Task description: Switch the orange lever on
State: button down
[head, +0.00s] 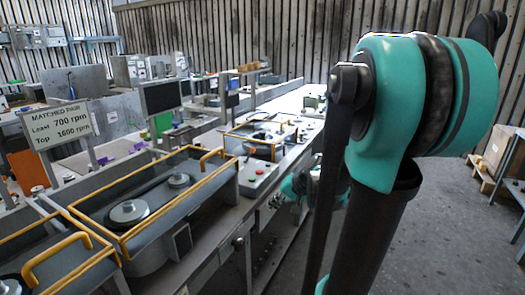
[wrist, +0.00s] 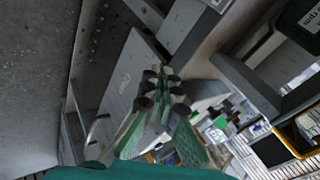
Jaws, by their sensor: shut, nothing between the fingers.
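I cannot make out an orange lever for certain in either view. In the wrist view my gripper (wrist: 161,88) has its green fingers together with nothing between them. Its fingertips appear in front of a pale grey panel (wrist: 128,72) with small lettering; I cannot tell how far apart they are. In the head view my arm covers much of the right half, and only a small teal part of it shows low beside the bench. A grey control box (head: 257,176) with red and green buttons stands on the bench.
Open housings with yellow-orange rim rails (head: 165,200) line the bench on the left. A sign (head: 60,122) reads "MATCHED PAIR", 700 and 1600 rpm. A dark screen (head: 160,97) stands behind. The floor (head: 440,225) at right is largely clear; wooden crates (head: 497,150) stand beyond.

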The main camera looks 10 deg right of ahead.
aim_at(250, 155)
jog(key=w+d+r+m+t+y, duration=0.2)
jog(key=w+d+r, duration=0.3)
jog(key=w, duration=0.3)
jog(key=w+d+r+m+t+y, duration=0.2)
jog(key=w+d+r+m+t, duration=0.1)
jog(key=w+d+r, duration=0.2)
jog(key=w+r, duration=0.2)
jog(key=w, duration=0.2)
jog(key=shift+w+d+r+t+y, duration=0.2)
jog(key=shift+r+t+y, duration=0.1)
jog(key=shift+r+y, duration=0.1)
jog(key=shift+a, duration=0.1)
jog(key=x, duration=0.9)
jog(key=shift+w, duration=0.1)
jog(key=a, duration=0.3)
jog(key=shift+w+a+f, duration=0.2)
jog(key=shift+w+f, duration=0.15)
jog(key=shift+f, duration=0.05)
jog(key=shift+a+f, duration=0.15)
jog(key=shift+a, duration=0.4)
jog(key=shift+w+a+r, duration=0.15)
jog(key=shift+r, duration=0.1)
